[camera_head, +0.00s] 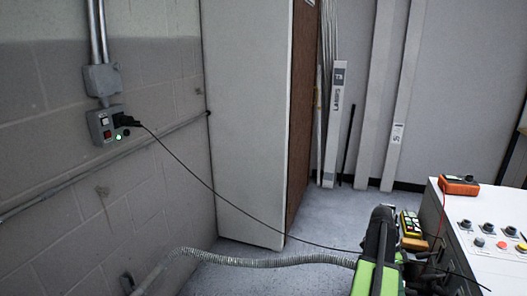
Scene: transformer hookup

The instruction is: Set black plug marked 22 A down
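A black plug (125,120) sits in the grey wall outlet box (106,125) at the left; no 22 A marking can be read on it. Its thin black cable (205,184) sags across to the lower right and passes behind a green and black body (379,257), which looks like part of my arm. My gripper's fingertips cannot be made out among the dark parts at the bottom right. I cannot tell whether they hold a plug. A short black cord (456,274) shows there, by the white cabinet.
A white control cabinet (490,238) with buttons stands at the right, an orange meter (459,185) on top. A yellow-green device (410,222) is beside it. A ribbed grey hose (265,261) crosses low. A tall white cabinet (248,120) stands behind; grey floor (335,215) is partly clear.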

